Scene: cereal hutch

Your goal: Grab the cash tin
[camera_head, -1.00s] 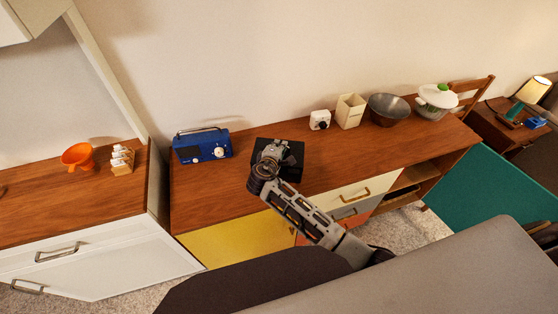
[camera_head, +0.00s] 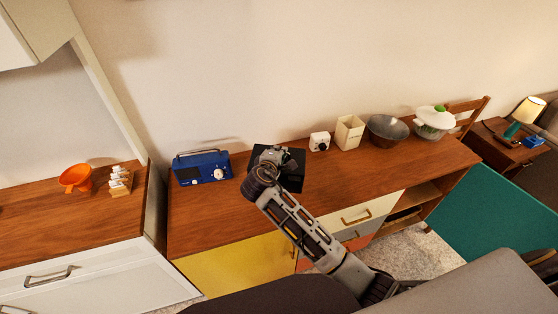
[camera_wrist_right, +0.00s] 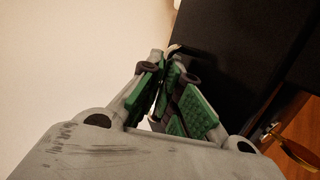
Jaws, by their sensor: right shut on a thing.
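The cash tin looks to be the black box (camera_head: 295,178) over the wooden sideboard, right of the blue radio. My right gripper (camera_head: 272,156) is above it, shut on its upper part. In the right wrist view the green-padded fingers (camera_wrist_right: 170,95) are closed around a thin dark piece that looks like the tin's handle, beside the tin's large black face (camera_wrist_right: 240,45). The gripper hides part of the tin's top. The tin appears slightly off the sideboard top, but its underside is hidden. My left gripper is not in view.
The sideboard (camera_head: 225,222) carries a blue radio (camera_head: 203,167) close on the left. To the right stand a small white device (camera_head: 320,141), a cream canister (camera_head: 349,132), a grey bowl (camera_head: 388,131) and a white lidded pot (camera_head: 434,122). The wall is close behind.

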